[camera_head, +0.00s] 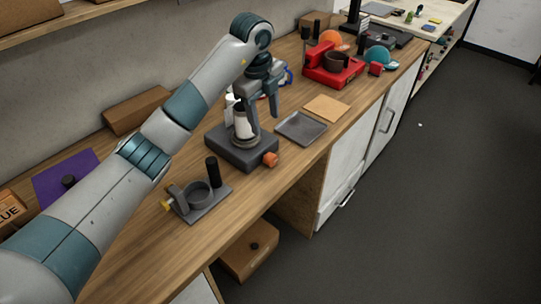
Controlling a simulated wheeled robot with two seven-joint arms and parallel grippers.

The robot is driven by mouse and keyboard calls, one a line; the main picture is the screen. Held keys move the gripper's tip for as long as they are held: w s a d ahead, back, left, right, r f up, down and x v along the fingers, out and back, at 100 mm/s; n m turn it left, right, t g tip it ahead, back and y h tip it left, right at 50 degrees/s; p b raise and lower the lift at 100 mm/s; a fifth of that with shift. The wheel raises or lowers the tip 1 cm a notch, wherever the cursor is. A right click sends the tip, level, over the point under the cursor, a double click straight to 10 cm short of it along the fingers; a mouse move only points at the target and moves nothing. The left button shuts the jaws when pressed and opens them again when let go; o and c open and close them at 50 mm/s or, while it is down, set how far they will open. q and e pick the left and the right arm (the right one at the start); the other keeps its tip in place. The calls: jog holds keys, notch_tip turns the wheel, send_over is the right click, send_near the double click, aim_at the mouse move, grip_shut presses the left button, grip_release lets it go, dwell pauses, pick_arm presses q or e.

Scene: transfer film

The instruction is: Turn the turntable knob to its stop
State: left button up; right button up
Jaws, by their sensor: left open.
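The turntable (234,156) is a dark grey box on the wooden bench, with an orange knob (270,159) on its front right side. A white bottle-like item with a dark band (241,124) stands upright on its round top. My left gripper (264,118) points down from above, just right of this item and above the knob. It is open, with its fingers apart and clear of the knob. The item is partly hidden by the gripper; I cannot tell whether they touch. My right gripper is not in view.
In front stands a grey fixture (205,201) with a ring and a black post. A grey tray (300,128) and a tan board (327,108) lie to the right. A red machine (334,70) stands farther back. A cardboard box (136,110) sits by the wall.

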pick_arm(q)
jog(key=shift+f, duration=0.1)
jog(key=p, duration=0.6)
send_near(271, 156)
jog(key=f, duration=0.6)
jog(key=w+d+f, duration=0.1)
jog(key=f, duration=0.2)
jog(key=shift+f, duration=0.55)
jog(key=c, duration=1)
jog(key=shift+c, duration=0.2)
